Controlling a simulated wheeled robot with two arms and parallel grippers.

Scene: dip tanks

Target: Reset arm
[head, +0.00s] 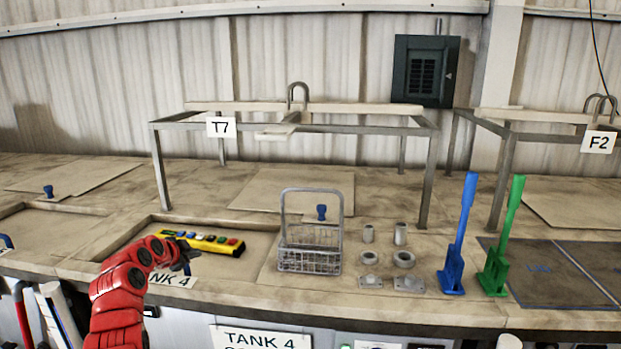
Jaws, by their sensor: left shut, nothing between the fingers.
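My left arm comes up from the lower left, red and segmented. Its dark left gripper (186,258) is shut and empty. It is just below the left part of a yellow control box (212,243) with coloured buttons, which lies over the tank 4 opening area; I cannot tell whether they touch. My right gripper is not in view.
A wire basket (309,262) with a tall handle stands right of the control box. Several small metal parts (403,259), a blue tool (455,250) and a green tool (497,265) stand further right. A metal frame (428,180) labelled T7 rises behind.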

